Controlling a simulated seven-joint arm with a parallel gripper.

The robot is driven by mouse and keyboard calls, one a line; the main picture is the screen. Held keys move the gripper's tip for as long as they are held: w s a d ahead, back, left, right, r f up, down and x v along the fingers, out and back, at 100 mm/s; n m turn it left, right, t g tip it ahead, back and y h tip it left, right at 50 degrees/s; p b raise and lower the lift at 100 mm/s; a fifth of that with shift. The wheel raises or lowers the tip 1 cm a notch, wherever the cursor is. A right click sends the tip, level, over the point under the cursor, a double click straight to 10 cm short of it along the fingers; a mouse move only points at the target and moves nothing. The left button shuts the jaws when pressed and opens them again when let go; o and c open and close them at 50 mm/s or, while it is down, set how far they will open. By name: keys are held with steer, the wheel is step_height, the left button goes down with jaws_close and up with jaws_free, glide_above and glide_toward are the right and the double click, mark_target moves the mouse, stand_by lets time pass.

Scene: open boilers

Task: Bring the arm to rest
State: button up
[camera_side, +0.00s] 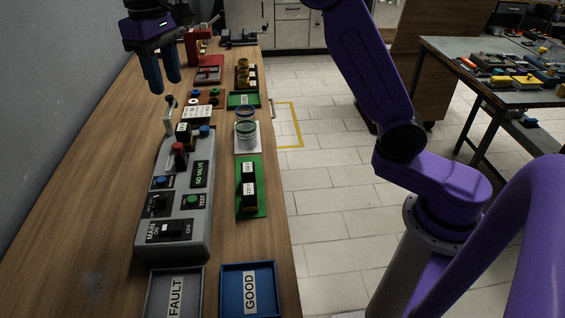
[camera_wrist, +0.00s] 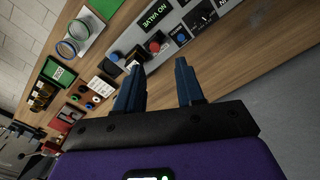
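My gripper (camera_side: 162,80) hangs above the far part of the wooden bench in the side view, near the wall. Its two blue fingers point down, stand apart and have nothing between them. It is above and behind the grey control panel (camera_side: 147,232) and touches nothing. In the wrist view the two fingers (camera_wrist: 158,85) are spread, with bare wood and the panel's edge beyond them. My purple arm stands at the right of the side view, bent over the floor beside the bench.
On the bench (camera_side: 95,225) are a grey FAULT tray (camera_side: 152,300), a blue GOOD tray (camera_side: 273,292), a green mat (camera_side: 262,205) with black blocks, clear ring-shaped parts (camera_side: 246,130) and a red device (camera_side: 209,70). A cluttered second table (camera_side: 450,52) stands right. The bench's left side is bare.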

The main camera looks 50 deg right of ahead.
steer(key=s+d+f+n, duration=0.3)
steer(key=s+d+f, duration=0.1)
steer(key=s, duration=0.7)
steer(key=s+d+f+n, duration=0.3)
steer(key=s+d+f, duration=0.2)
steer(key=s, duration=0.6)
steer(key=s+d+f+n, duration=0.3)
steer(key=s+d, duration=0.4)
steer(key=s, duration=0.5)
steer(key=shift+d+f+n, duration=0.4)
steer(key=shift+f, duration=0.5)
